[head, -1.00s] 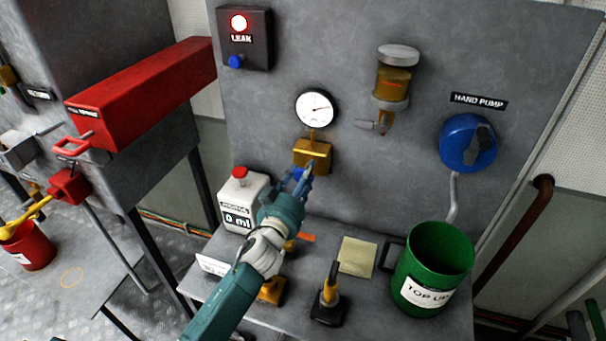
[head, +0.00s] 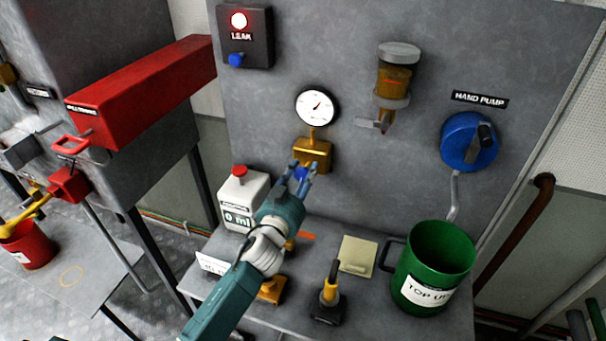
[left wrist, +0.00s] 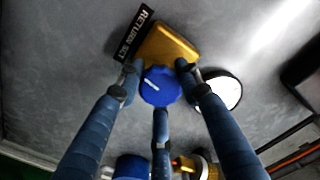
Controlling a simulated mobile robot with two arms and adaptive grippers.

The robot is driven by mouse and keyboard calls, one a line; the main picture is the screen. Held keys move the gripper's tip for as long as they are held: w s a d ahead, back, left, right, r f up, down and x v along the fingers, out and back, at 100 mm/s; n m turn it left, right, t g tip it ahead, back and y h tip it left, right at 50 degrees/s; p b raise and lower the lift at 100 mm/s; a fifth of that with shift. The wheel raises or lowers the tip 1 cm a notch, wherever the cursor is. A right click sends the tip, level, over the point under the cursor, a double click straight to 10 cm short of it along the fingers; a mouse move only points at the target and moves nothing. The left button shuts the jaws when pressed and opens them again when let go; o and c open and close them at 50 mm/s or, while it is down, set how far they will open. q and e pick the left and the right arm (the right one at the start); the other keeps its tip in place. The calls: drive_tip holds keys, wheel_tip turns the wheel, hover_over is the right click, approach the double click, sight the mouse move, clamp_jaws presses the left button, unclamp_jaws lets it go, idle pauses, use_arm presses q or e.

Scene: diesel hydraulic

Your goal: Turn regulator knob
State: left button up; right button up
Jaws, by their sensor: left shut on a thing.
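The blue regulator knob (head: 301,174) sits at the underside of the brass regulator block (head: 313,153) on the grey panel. In the left wrist view the knob (left wrist: 160,90) has a white pointer line and the block (left wrist: 168,45) is behind it. My left gripper (head: 303,172) has its blue fingers around the knob and is shut on it; in the wrist view the fingers (left wrist: 160,82) are on several sides of it. The round white gauge (head: 317,106) is above the block, its needle pointing up and right. My right gripper is not in view.
A white bottle (head: 242,198) with a red cap stands left of my forearm. A blue hand pump (head: 467,142) is on the panel.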

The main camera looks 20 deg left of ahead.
use_arm(q)
drive_tip(key=m, duration=0.3)
drive_tip(key=r+m, duration=0.1)
drive_tip(key=m, duration=0.1)
drive_tip(key=shift+w+d+m, duration=0.1)
drive_tip(key=shift+m, duration=0.3)
drive_tip(key=m, duration=0.4)
drive_tip(key=shift+f, duration=0.1)
drive_tip(key=m, duration=0.6)
drive_tip(key=shift+d+f+m, duration=0.1)
drive_tip(key=shift+f+m, duration=0.05)
drive_tip(key=shift+m, duration=0.25)
drive_tip(key=m, duration=0.1)
drive_tip(key=m+p, duration=0.1)
drive_tip(key=m, duration=0.1)
drive_tip(key=shift+f+m, duration=0.25)
drive_tip(key=shift+m, duration=0.05)
drive_tip(key=shift+f+m, duration=0.2)
drive_tip(key=shift+m, duration=0.1)
drive_tip(key=o, duration=1.1)
drive_tip(key=shift+d, duration=0.1)
drive_tip(key=shift+c, duration=0.2)
drive_tip(key=shift+o, duration=0.5)
